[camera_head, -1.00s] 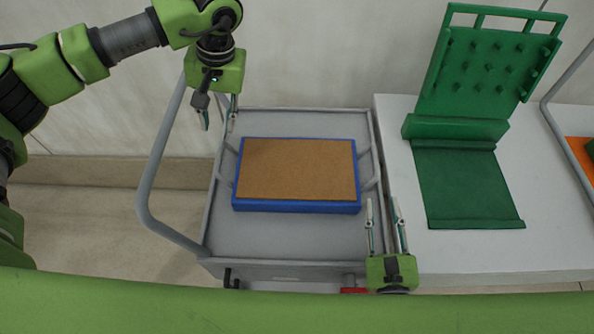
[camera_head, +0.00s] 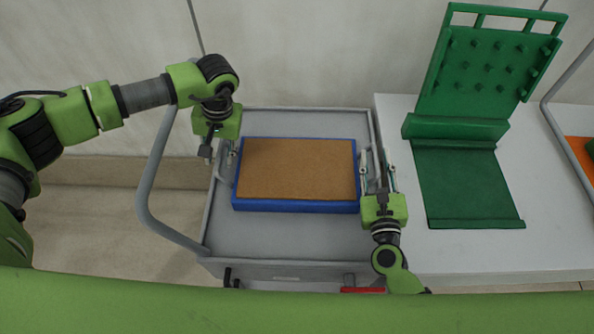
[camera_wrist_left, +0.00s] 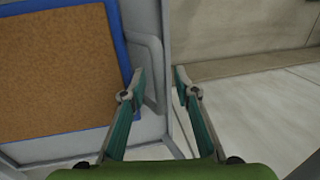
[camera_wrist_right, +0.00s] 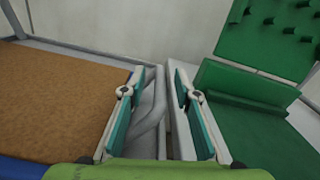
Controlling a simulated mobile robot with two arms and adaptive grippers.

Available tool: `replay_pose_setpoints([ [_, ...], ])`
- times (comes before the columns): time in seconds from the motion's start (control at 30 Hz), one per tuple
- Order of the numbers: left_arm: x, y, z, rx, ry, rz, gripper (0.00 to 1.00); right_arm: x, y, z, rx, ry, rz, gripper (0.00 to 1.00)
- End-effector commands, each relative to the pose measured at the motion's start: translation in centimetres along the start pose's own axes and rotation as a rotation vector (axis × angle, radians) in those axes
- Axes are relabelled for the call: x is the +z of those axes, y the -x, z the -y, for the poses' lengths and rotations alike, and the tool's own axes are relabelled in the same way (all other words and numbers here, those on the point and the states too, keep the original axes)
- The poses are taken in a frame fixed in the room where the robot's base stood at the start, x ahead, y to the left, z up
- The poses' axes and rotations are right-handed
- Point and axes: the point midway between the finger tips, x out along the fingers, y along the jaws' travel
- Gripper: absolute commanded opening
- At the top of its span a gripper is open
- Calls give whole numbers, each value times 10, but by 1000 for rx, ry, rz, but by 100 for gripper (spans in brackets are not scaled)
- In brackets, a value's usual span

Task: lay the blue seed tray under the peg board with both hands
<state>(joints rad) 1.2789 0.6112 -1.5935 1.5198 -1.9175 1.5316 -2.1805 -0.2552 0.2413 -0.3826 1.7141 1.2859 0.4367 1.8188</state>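The blue seed tray (camera_head: 297,206), filled with brown material, lies flat on a grey cart, with a grey loop handle on each short side. My left gripper (camera_head: 224,160) is open and points down by the tray's left handle, which shows beside and partly behind one finger in the left wrist view (camera_wrist_left: 156,75). My right gripper (camera_head: 376,165) is open at the tray's right side. In the right wrist view the right handle (camera_wrist_right: 150,130) shows between its fingers; contact cannot be told. The green peg board (camera_head: 485,65) leans upright on the white table at right.
The grey cart (camera_head: 290,240) has raised edges and a bent push rail (camera_head: 150,170) at its left. In front of the peg board lies a green base (camera_head: 463,185) with a low front lip, empty. An orange item (camera_head: 580,150) sits at the far right.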

Motion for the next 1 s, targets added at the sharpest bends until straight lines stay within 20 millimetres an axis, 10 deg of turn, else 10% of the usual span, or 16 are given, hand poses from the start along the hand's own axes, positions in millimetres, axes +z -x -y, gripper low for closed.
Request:
replay_pose_setpoints([
  [0.23,0,0,0,0,0,0,28,0,0,0,0,0,0,29],
  [0.37,0,0,0,0,-1,0,0,0,0,0,0,0,0,0],
  [1.0,-2,11,3,-2,2,-5,0,11,0,2,2,7,3,0],
])
